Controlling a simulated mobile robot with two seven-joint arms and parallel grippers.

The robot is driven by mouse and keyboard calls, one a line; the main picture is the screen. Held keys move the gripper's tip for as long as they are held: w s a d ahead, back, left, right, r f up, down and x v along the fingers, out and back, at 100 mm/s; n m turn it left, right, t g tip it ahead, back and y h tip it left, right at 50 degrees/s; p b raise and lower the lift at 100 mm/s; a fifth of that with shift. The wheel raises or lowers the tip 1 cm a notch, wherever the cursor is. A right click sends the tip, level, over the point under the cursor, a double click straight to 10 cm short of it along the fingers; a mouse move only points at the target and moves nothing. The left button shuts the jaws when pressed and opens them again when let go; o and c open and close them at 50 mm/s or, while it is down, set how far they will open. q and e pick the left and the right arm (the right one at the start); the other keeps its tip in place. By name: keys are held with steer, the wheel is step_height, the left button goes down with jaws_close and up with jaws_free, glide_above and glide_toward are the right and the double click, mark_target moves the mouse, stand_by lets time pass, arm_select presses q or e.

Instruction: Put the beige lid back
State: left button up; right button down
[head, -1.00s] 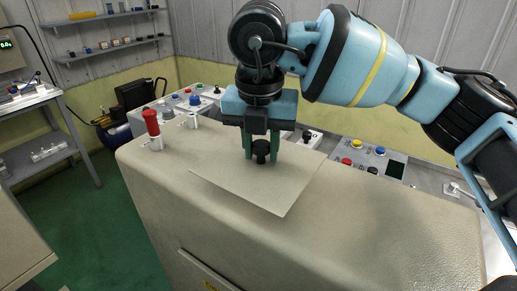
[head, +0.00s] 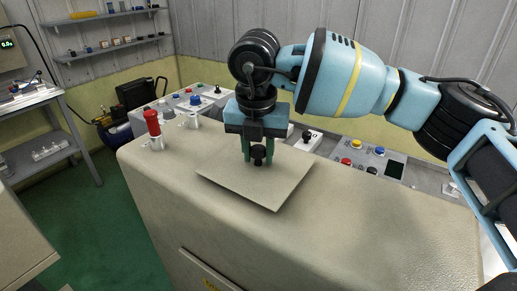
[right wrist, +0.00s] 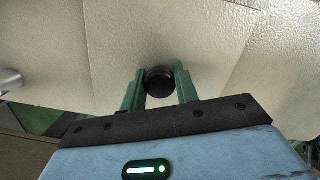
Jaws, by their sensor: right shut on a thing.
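The beige lid (head: 240,187) is a flat, roughly square plate with a black knob (head: 258,156) on it. It is over the top of the beige machine (head: 350,215), turned at an angle to the machine's edges. My right gripper (head: 258,158) points down and is shut on the black knob. In the right wrist view the green fingers grip both sides of the knob (right wrist: 159,80), with the lid (right wrist: 165,35) beyond. I cannot tell whether the lid touches the machine top. Any opening under it is hidden. My left gripper is not in view.
A red knob (head: 152,122) stands on the machine's left end. Behind are control panels with coloured buttons (head: 366,155) and a black-topped lever (head: 307,138). A grey shelf table (head: 40,155) is at the far left. The machine top right of the lid is clear.

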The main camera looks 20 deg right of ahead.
mark_target(257, 152)
stand_by(0.3)
steer(key=shift+f, duration=0.45)
steer(key=c, duration=1.1)
jaws_free()
steer(key=shift+o, duration=0.2)
steer(key=shift+f, duration=0.1)
steer(key=shift+r, duration=0.35)
step_height(257, 152, up, 12)
steer(key=s, duration=0.1)
steer(key=shift+s+a+r, duration=0.15)
steer(key=shift+a+r, duration=0.05)
steer(key=shift+a, duration=0.2)
